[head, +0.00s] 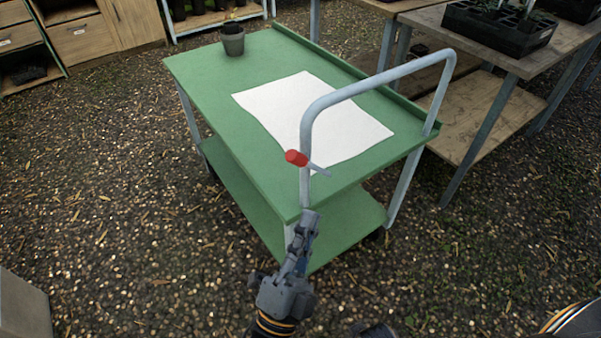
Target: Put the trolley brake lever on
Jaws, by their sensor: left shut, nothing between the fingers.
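The green trolley (205,75) stands in front of me, with a grey tubular push handle (395,75) at its near end. The brake lever (297,158) has a red grip and a short grey rod. It sits at the left upright of the handle, with the grip to the left and the rod sloping down to the right. My left gripper (309,216) is shut and empty. In the picture it is just below the lever, by the trolley's near corner; I cannot tell whether it touches the trolley. My right gripper is out of view.
A white sheet (310,115) and a dark plant pot (232,40) are on the trolley top. A wooden bench (430,20) with black plant trays (500,32) stands at the right. Wooden cabinets (85,38) are at the back left. The gravel floor around the trolley is clear.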

